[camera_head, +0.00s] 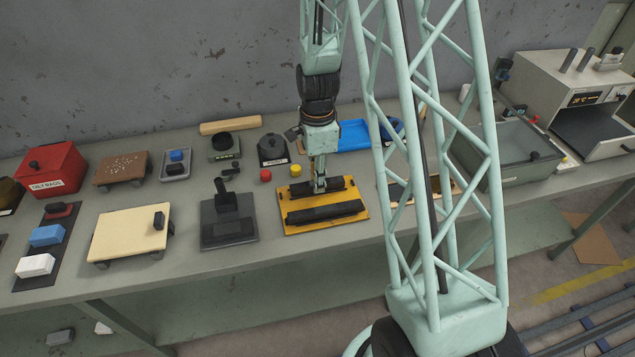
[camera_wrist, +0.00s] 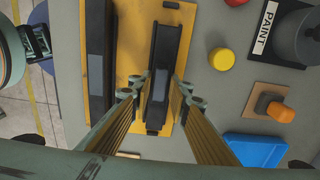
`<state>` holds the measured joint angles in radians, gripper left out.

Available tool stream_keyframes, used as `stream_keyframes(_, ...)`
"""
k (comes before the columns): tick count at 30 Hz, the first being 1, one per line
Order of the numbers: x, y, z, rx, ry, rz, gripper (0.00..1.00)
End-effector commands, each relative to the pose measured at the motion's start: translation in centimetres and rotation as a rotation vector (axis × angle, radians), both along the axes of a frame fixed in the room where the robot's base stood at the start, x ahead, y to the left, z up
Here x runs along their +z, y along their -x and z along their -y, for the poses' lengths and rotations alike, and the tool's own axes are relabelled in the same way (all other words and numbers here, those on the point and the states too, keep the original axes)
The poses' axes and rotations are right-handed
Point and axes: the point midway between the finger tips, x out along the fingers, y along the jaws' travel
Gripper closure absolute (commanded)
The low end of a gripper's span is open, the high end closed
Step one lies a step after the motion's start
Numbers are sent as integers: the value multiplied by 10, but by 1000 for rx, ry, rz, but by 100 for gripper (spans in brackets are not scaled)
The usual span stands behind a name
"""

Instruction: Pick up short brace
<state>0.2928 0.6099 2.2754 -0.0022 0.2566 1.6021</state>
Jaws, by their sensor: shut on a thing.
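The short brace (camera_head: 302,190) is a dark bar at the back of a yellow board (camera_head: 360,222). It also shows in the wrist view (camera_wrist: 167,45), right of a longer dark bar. The longer bar (camera_head: 325,212) lies along the front of the board and shows at the left in the wrist view (camera_wrist: 97,60). My gripper (camera_head: 320,187) points down at the short brace. In the wrist view my gripper's fingers (camera_wrist: 159,88) are shut on its two sides near the middle. I cannot tell whether the brace touches the board.
A red cylinder (camera_head: 265,175) and a yellow cylinder (camera_head: 296,170) stand behind the board. A blue tray (camera_head: 352,135) is at the back right. A dark plate with an upright handle (camera_head: 228,228) is to the left. Bare bench shows along the front edge.

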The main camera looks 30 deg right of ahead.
Motion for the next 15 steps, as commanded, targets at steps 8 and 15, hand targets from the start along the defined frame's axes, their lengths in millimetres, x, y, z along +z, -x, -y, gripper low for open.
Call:
stream_keyframes(8, 16, -1, 0, 0, 1, 2, 96)
stream_keyframes(15, 30, -1, 0, 0, 0, 2, 96)
